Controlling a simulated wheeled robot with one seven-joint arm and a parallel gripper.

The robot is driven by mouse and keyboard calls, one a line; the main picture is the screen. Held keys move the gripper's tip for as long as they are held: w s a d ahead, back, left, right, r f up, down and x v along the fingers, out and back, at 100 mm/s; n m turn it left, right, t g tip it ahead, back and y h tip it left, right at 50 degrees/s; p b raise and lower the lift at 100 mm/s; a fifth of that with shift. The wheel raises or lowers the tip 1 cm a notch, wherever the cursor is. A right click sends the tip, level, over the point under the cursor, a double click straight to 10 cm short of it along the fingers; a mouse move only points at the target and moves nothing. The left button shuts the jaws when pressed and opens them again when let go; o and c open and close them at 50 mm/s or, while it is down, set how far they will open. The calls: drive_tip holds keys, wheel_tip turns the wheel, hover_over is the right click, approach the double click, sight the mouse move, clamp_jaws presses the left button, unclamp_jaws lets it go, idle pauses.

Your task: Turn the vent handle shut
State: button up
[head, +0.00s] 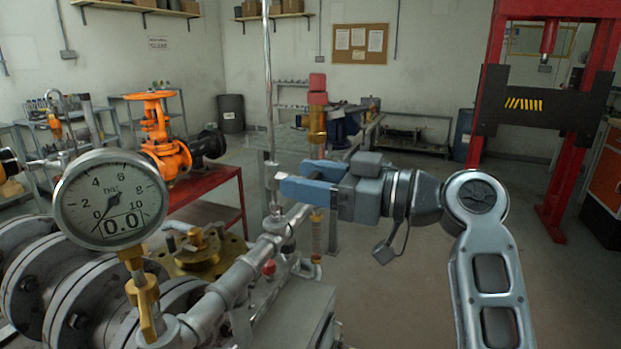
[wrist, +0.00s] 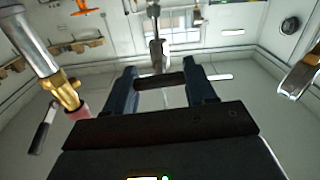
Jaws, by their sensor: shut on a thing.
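My gripper (head: 293,175) is at the slim grey vertical vent fitting (head: 272,185) that stands on the grey pipe, its blue fingers pointing left. In the wrist view my gripper (wrist: 160,74) has a finger at each end of a dark crossbar (wrist: 160,81), which looks like the vent handle. The fingers are shut on this bar, one on either side. The grey fitting (wrist: 157,50) shows just beyond the bar. In the head view the fingers hide most of the handle, so its exact angle is unclear there.
A round gauge (head: 110,200) reading 0.0 stands at left above a brass valve (head: 147,300). A brass fitting with a red top (head: 317,120) rises behind my gripper. An orange valve (head: 160,140) sits on a red table. Open floor lies to the right.

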drive_tip(key=c, duration=0.3)
drive_tip(key=shift+c, duration=0.2)
drive_tip(key=shift+m, duration=0.5)
drive_tip(key=o, duration=1)
drive_tip(key=shift+o, duration=0.2)
drive_tip(key=b+v, duration=0.1)
drive_tip(key=v, duration=0.6)
drive_tip(key=shift+d+b, duration=0.4)
drive_tip(key=shift+s+r, duration=0.1)
